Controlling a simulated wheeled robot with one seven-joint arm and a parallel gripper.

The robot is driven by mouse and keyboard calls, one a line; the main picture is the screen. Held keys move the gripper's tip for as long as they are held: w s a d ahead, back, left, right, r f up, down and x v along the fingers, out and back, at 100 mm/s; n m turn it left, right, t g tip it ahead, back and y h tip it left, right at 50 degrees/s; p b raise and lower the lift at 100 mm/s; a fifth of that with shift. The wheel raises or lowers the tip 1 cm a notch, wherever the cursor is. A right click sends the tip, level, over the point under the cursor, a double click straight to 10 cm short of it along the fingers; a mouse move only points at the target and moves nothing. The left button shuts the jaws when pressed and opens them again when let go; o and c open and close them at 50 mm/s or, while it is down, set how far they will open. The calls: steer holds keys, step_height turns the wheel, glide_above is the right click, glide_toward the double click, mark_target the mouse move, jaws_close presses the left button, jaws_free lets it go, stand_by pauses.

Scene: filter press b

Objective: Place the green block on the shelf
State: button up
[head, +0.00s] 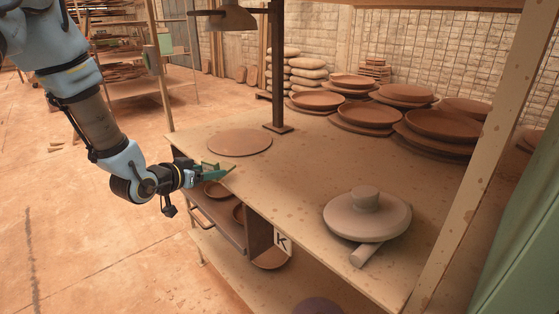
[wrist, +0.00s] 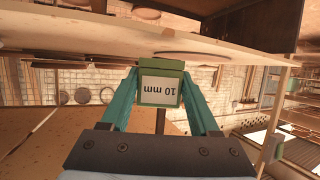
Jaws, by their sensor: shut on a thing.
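The green block (wrist: 161,72) is between the two teal fingers of my gripper (wrist: 162,98) in the wrist view. Its face bears a pale label reading "10 mm", upside down in that view. In the head view my gripper (head: 207,170) is at the left edge of the wooden worktop (head: 270,178); the block shows there only as a small green patch, partly hidden by the fingers. I cannot tell whether the block touches the worktop. Below the worktop is an open compartment (head: 250,228) with brown bowls, and a lower shelf board (head: 235,270).
A flat round clay disc (head: 239,142) and a dark post (head: 277,75) stand behind my gripper. Stacked brown plates (head: 440,125) fill the back. The worktop's middle is clear. A "K" sign (head: 283,242) hangs at the front edge.

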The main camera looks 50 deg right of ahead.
steer(key=s+d+r+m+g, duration=0.45)
steer(key=s+d+r, duration=0.2)
steer(key=s, duration=0.35)
steer(key=p, duration=0.2)
glide_above(256, 196)
steer(key=shift+n, duration=0.25)
step_height(256, 196, down, 5)
steer(key=shift+r, duration=0.1)
steer(key=shift+h, duration=0.3)
steer(key=shift+w+f+p, duration=0.1)
steer(key=shift+f+p, duration=0.4)
steer(key=shift+f, duration=2)
steer(key=shift+f, duration=0.15)
steer(key=o, duration=1.4)
steer(key=shift+r, duration=0.25)
steer(key=b+v, duration=0.2)
steer(key=v, duration=0.9)
steer(key=shift+a+b, duration=0.4)
